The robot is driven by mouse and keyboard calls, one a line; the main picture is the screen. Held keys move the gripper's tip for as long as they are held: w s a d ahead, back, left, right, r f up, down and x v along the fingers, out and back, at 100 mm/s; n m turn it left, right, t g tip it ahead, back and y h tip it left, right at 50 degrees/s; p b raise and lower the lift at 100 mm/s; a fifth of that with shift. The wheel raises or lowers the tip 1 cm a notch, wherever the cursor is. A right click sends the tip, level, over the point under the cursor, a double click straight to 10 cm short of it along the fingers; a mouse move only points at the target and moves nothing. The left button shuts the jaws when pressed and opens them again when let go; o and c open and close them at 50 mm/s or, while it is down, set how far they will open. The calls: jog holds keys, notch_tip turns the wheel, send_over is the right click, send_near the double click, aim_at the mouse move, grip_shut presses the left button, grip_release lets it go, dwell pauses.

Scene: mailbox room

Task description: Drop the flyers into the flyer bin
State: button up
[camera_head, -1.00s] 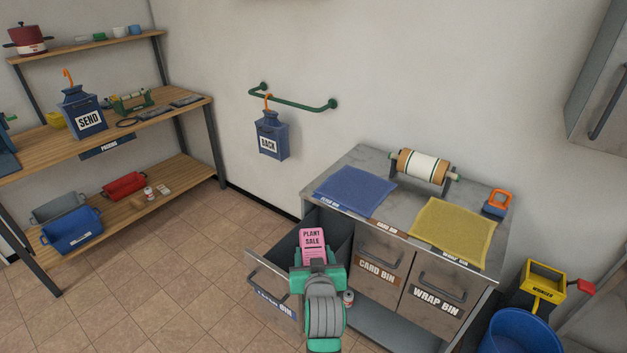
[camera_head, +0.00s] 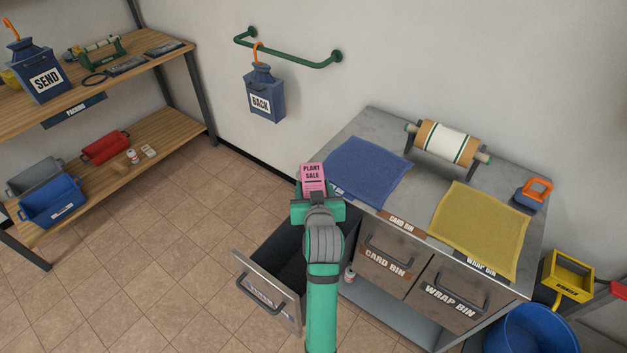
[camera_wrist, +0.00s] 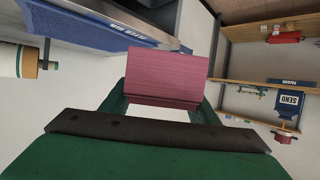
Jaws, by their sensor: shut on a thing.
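My gripper (camera_head: 315,205) is shut on a pink flyer stack (camera_head: 313,178) whose front reads "PLANT SALE". The stack stands up from the jaws; in the wrist view the pink flyers (camera_wrist: 168,75) sit between the two fingers. In the head view it overlaps the left edge of the blue mat on the counter; I cannot tell if it touches. The flyer bin (camera_head: 262,290) is the leftmost drawer, pulled open below and left of my gripper. Its label is too blurred to read fully. My arm hides part of the drawer's inside, and the visible part looks dark and empty.
The counter (camera_head: 385,120) carries a blue mat (camera_head: 365,172), a yellow mat (camera_head: 480,230) and a paper roll (camera_head: 445,145). The card bin (camera_head: 387,257) and wrap bin (camera_head: 450,292) are shut. A small can (camera_head: 350,274) sits below. Floor is clear at left.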

jog(key=shift+f, duration=2.55)
jog(key=o, duration=1.4)
jog(key=shift+f, duration=0.1)
jog(key=shift+s, duration=0.15)
jog(key=v, duration=1)
jog(key=shift+s+r, duration=0.2)
jog(key=shift+s, duration=0.1)
